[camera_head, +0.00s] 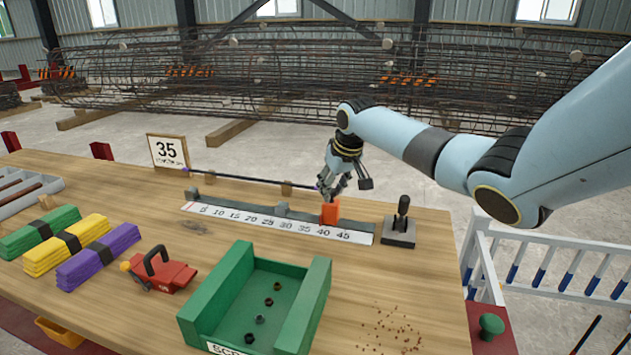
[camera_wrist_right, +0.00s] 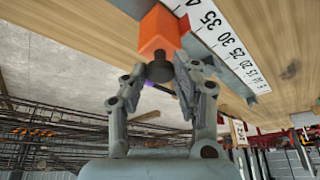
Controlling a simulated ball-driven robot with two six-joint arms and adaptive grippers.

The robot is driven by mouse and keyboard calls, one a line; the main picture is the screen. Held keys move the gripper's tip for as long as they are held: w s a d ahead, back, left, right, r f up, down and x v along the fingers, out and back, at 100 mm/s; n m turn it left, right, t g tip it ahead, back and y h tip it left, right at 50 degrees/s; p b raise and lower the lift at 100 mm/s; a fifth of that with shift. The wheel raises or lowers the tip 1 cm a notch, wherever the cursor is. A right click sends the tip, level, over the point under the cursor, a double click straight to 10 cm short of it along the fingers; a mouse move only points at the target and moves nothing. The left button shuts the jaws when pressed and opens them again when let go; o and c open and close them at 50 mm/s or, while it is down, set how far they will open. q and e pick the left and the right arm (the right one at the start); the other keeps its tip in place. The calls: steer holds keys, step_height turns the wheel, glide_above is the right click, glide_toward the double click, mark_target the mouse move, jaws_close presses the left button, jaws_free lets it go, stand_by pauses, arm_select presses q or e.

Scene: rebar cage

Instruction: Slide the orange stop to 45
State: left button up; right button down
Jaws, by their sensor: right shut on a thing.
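The orange stop (camera_head: 331,212) sits on the rail behind the white numbered scale (camera_head: 270,222), close to the 40 mark and left of 45. In the right wrist view the orange stop (camera_wrist_right: 160,30) shows from close up, with a dark knob facing the fingers. The scale (camera_wrist_right: 225,45) runs beside it, and the digits at the stop are partly cut off. My right gripper (camera_head: 329,192) reaches down behind the stop. In the right wrist view its fingers (camera_wrist_right: 158,80) are closed at the dark knob. My left gripper is in neither view.
A black-handled block (camera_head: 398,232) stands right of the scale's end. A green tray (camera_head: 222,292) with several nuts, a red tool (camera_head: 165,272) and coloured bundles (camera_head: 98,255) lie in front.

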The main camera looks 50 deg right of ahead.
steer(key=s+d+p, duration=0.3)
steer(key=s+p, duration=0.1)
steer(key=s, duration=0.1)
steer(key=shift+s, duration=0.35)
steer(key=c, duration=1)
jaws_free()
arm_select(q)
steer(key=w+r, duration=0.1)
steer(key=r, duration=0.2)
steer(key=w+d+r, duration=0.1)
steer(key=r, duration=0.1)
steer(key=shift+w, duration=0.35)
arm_select(e)
steer(key=v, duration=1.2)
steer(key=shift+w, duration=0.1)
